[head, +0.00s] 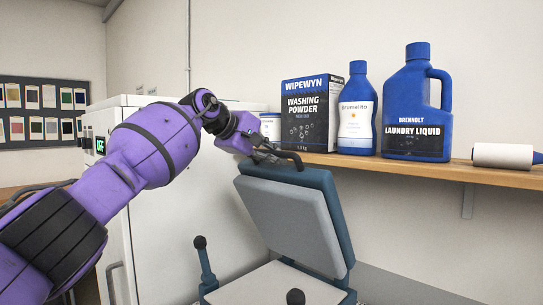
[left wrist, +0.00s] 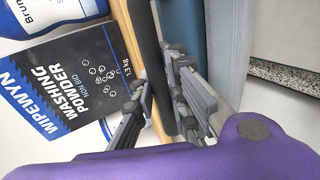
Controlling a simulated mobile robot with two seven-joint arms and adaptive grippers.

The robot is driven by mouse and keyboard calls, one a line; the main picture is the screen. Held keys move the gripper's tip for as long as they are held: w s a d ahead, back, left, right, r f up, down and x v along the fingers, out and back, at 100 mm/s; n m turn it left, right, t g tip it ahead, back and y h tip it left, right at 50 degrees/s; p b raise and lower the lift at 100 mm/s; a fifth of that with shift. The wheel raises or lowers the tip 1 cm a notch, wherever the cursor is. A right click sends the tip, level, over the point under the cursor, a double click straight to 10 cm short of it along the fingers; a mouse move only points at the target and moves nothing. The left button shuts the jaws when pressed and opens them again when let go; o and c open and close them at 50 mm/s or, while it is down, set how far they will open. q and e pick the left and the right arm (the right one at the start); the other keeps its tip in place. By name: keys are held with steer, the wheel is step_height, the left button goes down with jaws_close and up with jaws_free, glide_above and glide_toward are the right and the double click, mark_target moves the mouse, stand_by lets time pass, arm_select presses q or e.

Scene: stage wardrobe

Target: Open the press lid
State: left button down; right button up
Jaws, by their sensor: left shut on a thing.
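The press lid (head: 300,217) stands raised at a steep tilt, a blue shell with a light grey pad on its inner face. Its dark handle (head: 290,155) is at the lid's top edge. My left gripper (head: 265,152) is shut on the handle. In the left wrist view the fingers (left wrist: 160,95) lie on both sides of the dark handle bar (left wrist: 146,35), next to the teal lid (left wrist: 172,25). The press base (head: 265,285) is below, with a pale top surface partly cut off by the frame. My right gripper is not in view.
A wooden shelf (head: 430,168) behind the lid holds a washing powder box (head: 306,112), a white-and-blue bottle (head: 357,115), a laundry liquid jug (head: 415,110) and a lint roller (head: 503,155). A white cabinet (head: 160,230) stands at left. Lever knobs (head: 200,242) rise beside the press.

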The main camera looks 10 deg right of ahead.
arm_select(q)
steer(key=c, duration=2.1)
jaws_free()
steer(key=shift+a+r, duration=0.1)
steer(key=shift+r, duration=0.25)
steer(key=o, duration=0.4)
steer(key=shift+s+a, duration=0.15)
steer(key=shift+f, duration=0.15)
steer(key=v, duration=1.2)
